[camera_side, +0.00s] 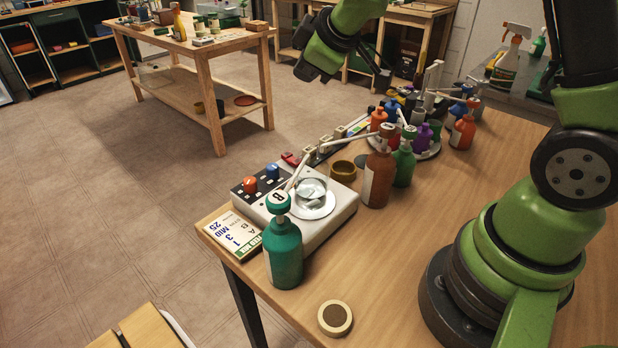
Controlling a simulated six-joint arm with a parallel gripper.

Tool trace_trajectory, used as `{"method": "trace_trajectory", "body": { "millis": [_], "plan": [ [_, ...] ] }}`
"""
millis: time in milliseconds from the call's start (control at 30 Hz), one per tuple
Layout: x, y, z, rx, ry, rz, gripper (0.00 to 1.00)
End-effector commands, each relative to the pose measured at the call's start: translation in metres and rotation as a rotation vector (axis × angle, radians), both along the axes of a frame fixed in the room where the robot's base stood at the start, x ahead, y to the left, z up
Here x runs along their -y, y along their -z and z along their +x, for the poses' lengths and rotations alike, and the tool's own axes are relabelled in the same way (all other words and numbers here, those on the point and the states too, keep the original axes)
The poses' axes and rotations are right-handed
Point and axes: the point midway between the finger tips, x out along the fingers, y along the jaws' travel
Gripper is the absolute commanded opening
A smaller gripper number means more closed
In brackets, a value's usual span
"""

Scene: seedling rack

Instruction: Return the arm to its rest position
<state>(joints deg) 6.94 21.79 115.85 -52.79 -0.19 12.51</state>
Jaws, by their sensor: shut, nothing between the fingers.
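My gripper (384,80) is at the top centre, at the end of my green arm, raised above the back part of the wooden bench (420,240). It is shut, with nothing seen in it. It is apart from the bottles below it. The middle of my arm runs out of the top of the picture, so its full pose is hidden. My arm's base stands on the bench at the right.
A teal pump bottle (283,252) stands at the bench's front left, beside a white device (340,212) holding a glass dish (311,190). Brown (379,180) and green (404,165) pump bottles stand behind. Several small bottles crowd the back.

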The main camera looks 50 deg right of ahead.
Motion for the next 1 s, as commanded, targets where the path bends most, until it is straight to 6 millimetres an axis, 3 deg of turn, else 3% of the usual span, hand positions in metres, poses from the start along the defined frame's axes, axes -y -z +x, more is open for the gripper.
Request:
{"method": "trace_trajectory", "body": {
  "millis": [33, 100, 233, 400, 600, 767, 1000],
  "plan": [
    [0.001, -0.024, -0.014, 0.027, 0.085, 0.026, 0.0],
    [0.003, -0.046, -0.038, 0.042, 0.204, 0.079, 0.0],
    [-0.003, -0.075, -0.088, 0.045, 0.395, 0.218, 0.0],
    [-0.025, -0.09, -0.158, 0.002, 0.569, 0.458, 0.0],
    [-0.058, -0.088, -0.217, -0.087, 0.644, 0.713, 0.0],
    [-0.072, -0.086, -0.237, -0.132, 0.652, 0.81, 0.0],
    [-0.074, -0.086, -0.24, -0.141, 0.654, 0.823, 0.0]
  ]
}}
